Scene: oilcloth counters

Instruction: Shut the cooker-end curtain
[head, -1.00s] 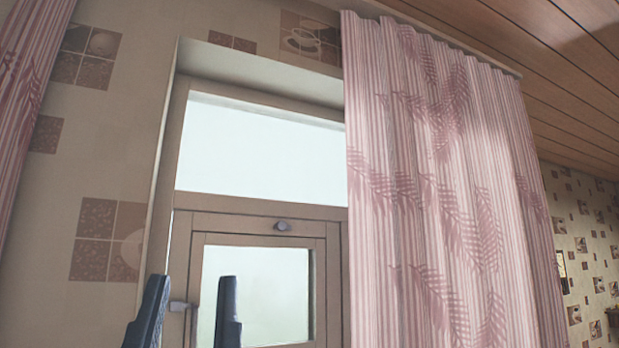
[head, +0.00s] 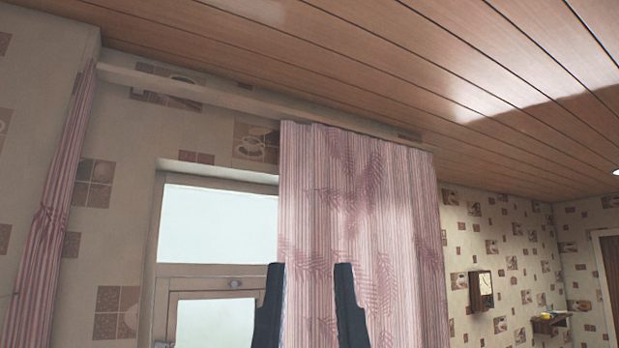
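A pink striped curtain with a leaf pattern (head: 360,200) hangs from the rail and covers the right part of the window (head: 217,225). A second pink curtain (head: 52,215) is bunched narrow at the far left, clear of the window. No cooker is in view, so I cannot tell which curtain is at the cooker end. My gripper (head: 312,268) points up at the bottom of the picture, its two dark fingers apart. It overlaps the right curtain near its left edge, with curtain cloth visible between the fingers. I cannot tell whether it touches the cloth.
A pale curtain rail (head: 225,98) runs along the wall below the wooden plank ceiling (head: 400,65). A wall box (head: 481,291) and a small shelf (head: 549,323) are on the right wall.

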